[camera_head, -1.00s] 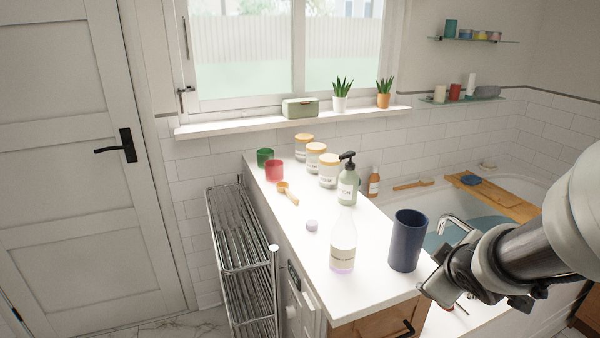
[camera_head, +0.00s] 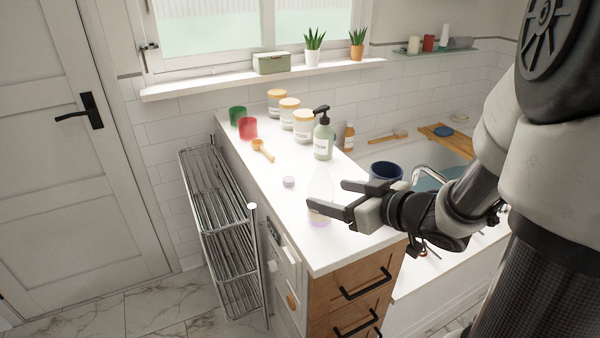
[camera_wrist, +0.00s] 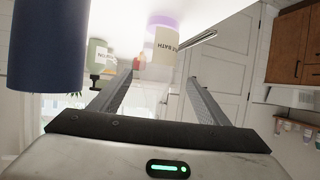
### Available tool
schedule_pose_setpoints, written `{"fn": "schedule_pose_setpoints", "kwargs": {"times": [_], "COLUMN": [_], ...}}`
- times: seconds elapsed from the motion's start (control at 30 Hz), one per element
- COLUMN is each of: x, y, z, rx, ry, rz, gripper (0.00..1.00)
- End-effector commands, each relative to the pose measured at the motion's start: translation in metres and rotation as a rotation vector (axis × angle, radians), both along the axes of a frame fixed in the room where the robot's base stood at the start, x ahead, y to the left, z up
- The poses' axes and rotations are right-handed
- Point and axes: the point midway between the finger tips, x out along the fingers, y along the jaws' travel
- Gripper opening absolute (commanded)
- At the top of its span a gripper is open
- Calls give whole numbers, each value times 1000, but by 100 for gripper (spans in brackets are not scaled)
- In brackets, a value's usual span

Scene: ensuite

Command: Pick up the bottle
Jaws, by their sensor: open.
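A clear bottle (camera_head: 321,182) with a cream label and a purple base stands upright near the counter's front end. My gripper (camera_head: 328,196) is open and level beside it, its fingers reaching toward it and partly covering its lower half. In the wrist view, which is upside down, the bottle's label (camera_wrist: 165,46) shows just beyond the fingertips (camera_wrist: 158,80), and its clear upper part shows faintly between the fingers. Contact cannot be told. A green pump bottle (camera_head: 323,140) with a black top stands farther back on the counter.
A dark blue cup (camera_head: 386,171) stands close behind my gripper and fills the left of the wrist view (camera_wrist: 46,45). A metal rack (camera_head: 222,230) stands left of the white counter (camera_head: 335,252).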

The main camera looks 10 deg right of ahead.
Motion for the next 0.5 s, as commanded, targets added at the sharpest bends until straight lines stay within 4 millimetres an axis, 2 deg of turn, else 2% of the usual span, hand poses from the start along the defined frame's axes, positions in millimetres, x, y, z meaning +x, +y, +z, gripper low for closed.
{"fn": "schedule_pose_setpoints", "kwargs": {"times": [0.03,0.1,0.37,0.5], "x": [8,18,36,53], "y": [6,11,20,26], "z": [-9,-13,-19,-26], "rx": [1,1,-1,-1], "ry": [0,0,1,-1], "rz": [4,2,0,2], "gripper": [69,69,69,69]}}
